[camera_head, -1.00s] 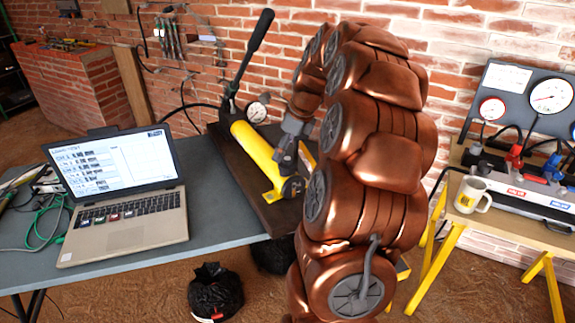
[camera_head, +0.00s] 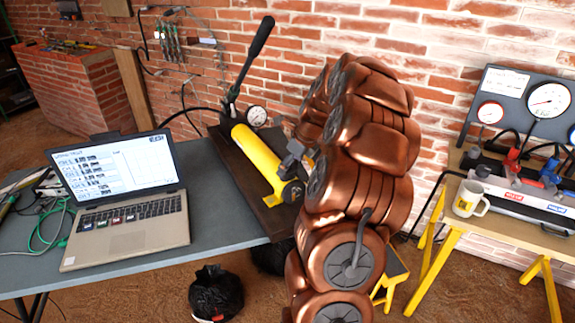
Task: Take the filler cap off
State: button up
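The yellow hydraulic hand pump (camera_head: 258,157) lies on a dark board on the table, its black lever pointing up and back. A dark round piece (camera_head: 292,191) sits at the near end of its yellow cylinder; I cannot tell for sure whether it is the filler cap. My gripper (camera_head: 294,163) is a small grey shape just above that end, mostly hidden by my copper-coloured arm. Its fingertips are not clear, so I cannot tell whether it is open, shut or touching the pump.
A laptop (camera_head: 128,215) stands open on the grey table (camera_head: 215,222), with green cables at its left. A pressure gauge (camera_head: 256,116) is by the pump. At right, a yellow bench holds a white mug (camera_head: 469,198) and a gauge panel (camera_head: 522,98). Black bags lie on the floor.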

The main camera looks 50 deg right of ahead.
jog(key=shift+w+f, duration=0.1)
jog(key=shift+f, duration=0.05)
jog(key=c, duration=1.1)
